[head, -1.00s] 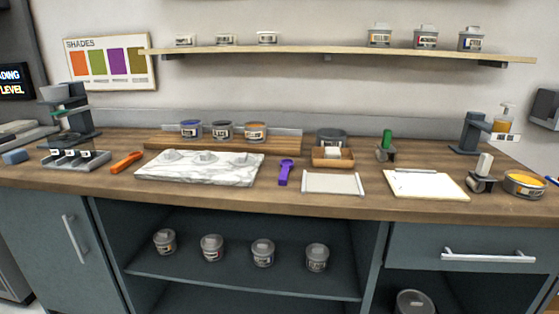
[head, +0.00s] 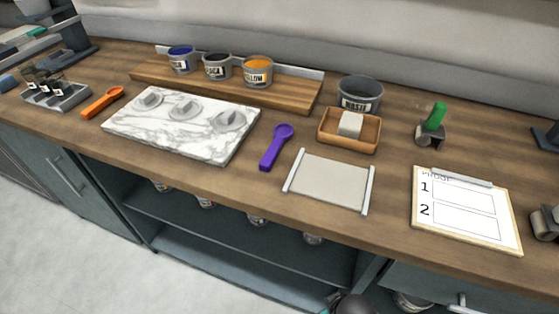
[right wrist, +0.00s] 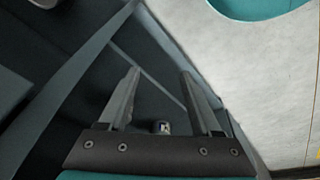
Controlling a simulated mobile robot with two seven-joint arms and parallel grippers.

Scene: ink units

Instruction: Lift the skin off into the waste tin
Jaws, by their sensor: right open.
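The waste tin (head: 359,95), grey and labelled WASTE, stands open on the worktop behind a small wooden tray. Three open ink tins stand on a wooden riser to its left: a blue one (head: 181,60), a dark one (head: 217,70) and an orange-yellow one (head: 257,72). I cannot make out a separate skin on any of them. My right gripper (right wrist: 158,80) is open and empty in the right wrist view, low by the cabinet and away from the tins. My left gripper is not in view.
A marble slab (head: 150,138) with three grey lids lies before the riser. An orange tool (head: 103,102), a purple tool (head: 276,147), a grey plate (head: 328,181), a wooden tray (head: 335,139) holding a pale block, a green-handled roller (head: 432,124) and a clipboard (head: 465,237) share the worktop.

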